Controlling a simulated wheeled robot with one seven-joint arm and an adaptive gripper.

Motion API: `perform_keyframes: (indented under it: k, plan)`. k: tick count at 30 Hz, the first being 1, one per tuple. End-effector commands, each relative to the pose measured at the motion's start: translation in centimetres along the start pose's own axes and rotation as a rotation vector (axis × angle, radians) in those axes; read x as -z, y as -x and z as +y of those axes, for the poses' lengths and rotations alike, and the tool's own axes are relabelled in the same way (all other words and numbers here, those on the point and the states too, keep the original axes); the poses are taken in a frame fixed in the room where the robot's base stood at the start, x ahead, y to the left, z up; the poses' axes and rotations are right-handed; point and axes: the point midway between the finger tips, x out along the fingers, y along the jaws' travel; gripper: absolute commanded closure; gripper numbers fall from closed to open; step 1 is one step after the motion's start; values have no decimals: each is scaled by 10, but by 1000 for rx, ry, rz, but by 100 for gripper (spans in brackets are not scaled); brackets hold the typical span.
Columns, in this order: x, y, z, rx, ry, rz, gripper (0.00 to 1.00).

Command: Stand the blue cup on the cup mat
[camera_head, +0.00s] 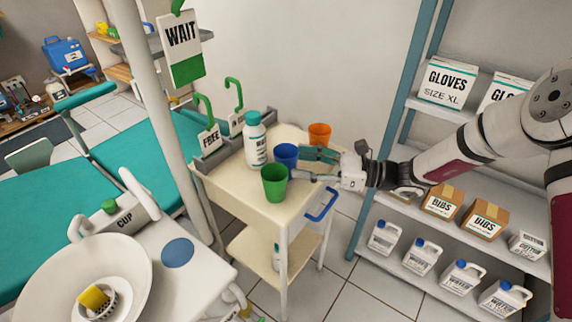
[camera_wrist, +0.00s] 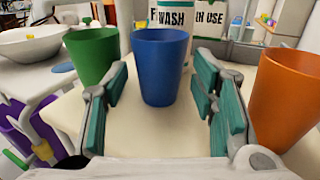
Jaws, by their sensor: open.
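The blue cup (camera_head: 286,153) stands upright on the cream trolley top. In the wrist view the blue cup (camera_wrist: 161,68) is straight ahead, between the teal fingers. My gripper (camera_head: 308,164) is open, level with the cup, its fingers pointing at it from the right; the wrist view shows the open gripper (camera_wrist: 160,100) with no firm contact visible. The cup mat seems to be the blue round disc (camera_head: 177,252) on the white unit at lower left, beside the "CUP" label; its top is bare.
A green cup (camera_head: 274,183) stands close in front of the blue cup, and an orange cup (camera_head: 319,135) stands behind. A white bottle (camera_head: 255,142) is to the left. The trolley (camera_head: 228,185) has a blue handle. A white basin (camera_head: 50,262) and a pole (camera_head: 160,90) are at left.

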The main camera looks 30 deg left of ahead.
Motion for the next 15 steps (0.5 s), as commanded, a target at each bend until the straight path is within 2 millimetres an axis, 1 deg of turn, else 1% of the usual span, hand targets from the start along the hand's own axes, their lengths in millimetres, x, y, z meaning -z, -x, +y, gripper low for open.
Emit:
perform_keyframes:
  k: [1, 6, 9, 15]
  plan:
    - [3, -10, 1, -4, 0, 0, 48]
    - [2, -29, 1, -1, 1, 0, 48]
    - [2, -34, 1, 0, 1, 0, 48]
    - [2, -34, 0, 0, 1, 0, 48]
